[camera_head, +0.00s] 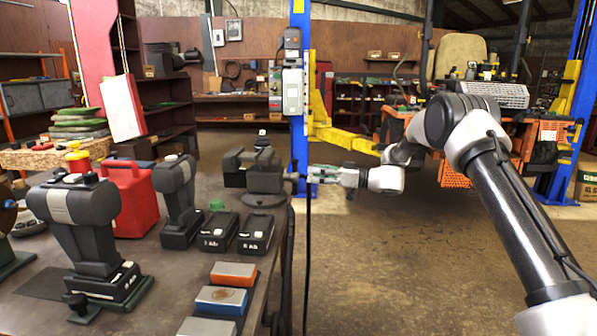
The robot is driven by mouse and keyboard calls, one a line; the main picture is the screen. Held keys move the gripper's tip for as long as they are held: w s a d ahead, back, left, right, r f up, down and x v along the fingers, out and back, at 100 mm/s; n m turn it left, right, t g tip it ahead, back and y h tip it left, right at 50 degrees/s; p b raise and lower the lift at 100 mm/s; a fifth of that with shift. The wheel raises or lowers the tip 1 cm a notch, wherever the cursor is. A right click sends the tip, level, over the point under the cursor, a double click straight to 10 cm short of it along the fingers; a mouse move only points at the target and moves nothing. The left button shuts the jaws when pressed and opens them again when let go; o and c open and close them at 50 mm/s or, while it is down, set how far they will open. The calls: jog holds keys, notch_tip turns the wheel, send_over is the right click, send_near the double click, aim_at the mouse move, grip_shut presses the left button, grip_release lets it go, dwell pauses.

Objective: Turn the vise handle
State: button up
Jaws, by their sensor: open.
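The dark grey vise (265,183) stands on a round base at the far right edge of the workbench. Its screw end, with what looks like the handle (292,177), points right past the bench edge. My gripper (311,174) comes in from the right, level with the screw end and close to it. Its jaws are open and point left at the handle. At this size I cannot tell whether the fingers touch the handle or stand around it.
The workbench (150,262) holds cordless tools, black battery packs (218,232), a red canister (131,198) and coloured blocks (222,300). A blue lift post (300,100) stands behind the vise. A dark cable (308,260) hangs below my gripper. Floor (400,260) right of the bench is open.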

aim_at(297, 172)
jog(key=shift+n, duration=0.4)
jog(key=x, duration=0.7)
jog(key=shift+a, duration=0.4)
jog(key=c, duration=1)
jog(key=shift+w+m, duration=0.1)
jog(key=shift+m, duration=0.2)
